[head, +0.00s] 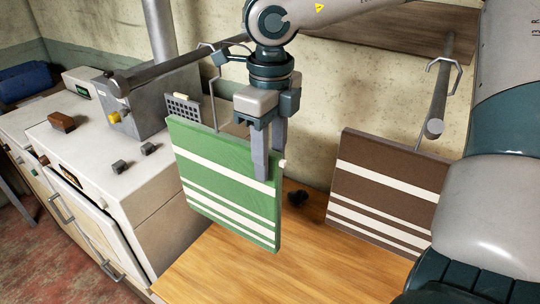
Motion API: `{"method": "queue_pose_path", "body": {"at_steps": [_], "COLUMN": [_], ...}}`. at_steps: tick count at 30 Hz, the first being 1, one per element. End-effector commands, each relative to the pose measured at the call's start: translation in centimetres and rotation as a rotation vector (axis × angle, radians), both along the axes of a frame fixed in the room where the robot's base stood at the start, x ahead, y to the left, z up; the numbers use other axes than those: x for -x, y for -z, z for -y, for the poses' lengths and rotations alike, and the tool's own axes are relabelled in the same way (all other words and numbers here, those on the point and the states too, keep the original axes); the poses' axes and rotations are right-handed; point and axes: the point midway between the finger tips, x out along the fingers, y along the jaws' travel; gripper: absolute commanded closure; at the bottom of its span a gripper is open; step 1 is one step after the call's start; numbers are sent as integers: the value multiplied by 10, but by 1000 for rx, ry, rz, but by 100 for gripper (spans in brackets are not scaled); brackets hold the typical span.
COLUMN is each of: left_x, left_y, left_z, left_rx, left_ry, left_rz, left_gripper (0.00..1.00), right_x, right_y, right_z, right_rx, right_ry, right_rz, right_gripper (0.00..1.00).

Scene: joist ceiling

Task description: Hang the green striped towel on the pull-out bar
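The green striped towel (222,180) is a stiff-looking green panel with white stripes, hanging upright and slightly tilted above the wooden worktop. My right gripper (268,172) points down at its upper right edge, one finger in front and the other partly hidden at the edge; it looks shut on the towel. A thin wire hook rises from the towel's top to a dark bar (165,66). The hook's top is at this bar, but whether it bears on it I cannot tell. A second bar (441,85) is at the right. My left gripper is out of view.
A brown striped towel (388,185) hangs below the right bar. A white counter (95,165) with a grey box (133,104) and small blocks stands left.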

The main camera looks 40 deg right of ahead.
Motion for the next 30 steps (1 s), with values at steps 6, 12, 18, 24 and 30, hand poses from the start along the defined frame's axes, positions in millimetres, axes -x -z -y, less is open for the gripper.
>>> {"method": "queue_pose_path", "body": {"at_steps": [6,12,18,24,30], "left_x": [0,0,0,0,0], "left_y": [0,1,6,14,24], "left_z": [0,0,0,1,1], "left_rx": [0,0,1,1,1], "left_ry": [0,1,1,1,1], "left_rz": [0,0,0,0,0], "left_gripper": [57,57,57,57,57], "right_x": [0,0,-1,-1,-1], "right_y": [0,-1,-14,-43,-84], "right_z": [0,0,0,0,0], "right_rx": [0,1,2,2,1], "right_ry": [0,0,1,2,2], "right_rz": [0,0,3,6,7], "right_gripper": [58,58,58,58,58]}}
